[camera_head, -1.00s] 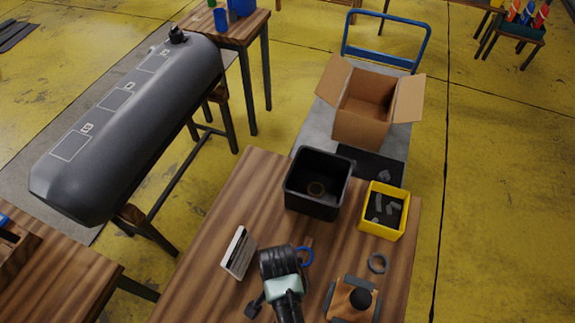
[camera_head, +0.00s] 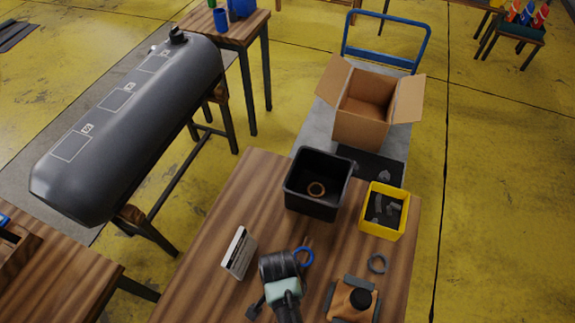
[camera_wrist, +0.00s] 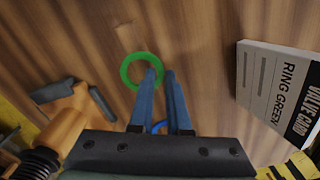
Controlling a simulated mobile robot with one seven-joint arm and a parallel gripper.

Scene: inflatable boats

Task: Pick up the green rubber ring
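The green rubber ring (camera_wrist: 127,79) lies on the wooden table in the wrist view. My gripper (camera_wrist: 161,73) reaches over the ring's right side with two blue fingers. The fingers are apart, with a narrow gap between them. The left fingertip covers part of the ring's right rim, and the right fingertip is just beyond it. I cannot tell whether either finger touches the ring. In the head view, my wrist hides the green ring and the fingertips. A white card (camera_wrist: 283,92) reading "VALVE CARD" and "RING GREEN" stands to the right in the wrist view.
In the head view, a blue ring (camera_head: 304,257) lies beside my wrist and a grey ring (camera_head: 377,264) farther right. A black bin (camera_head: 302,203) holds a brownish ring. A yellow bin (camera_head: 382,228) and a black-knobbed wooden block (camera_head: 345,302) are nearby.

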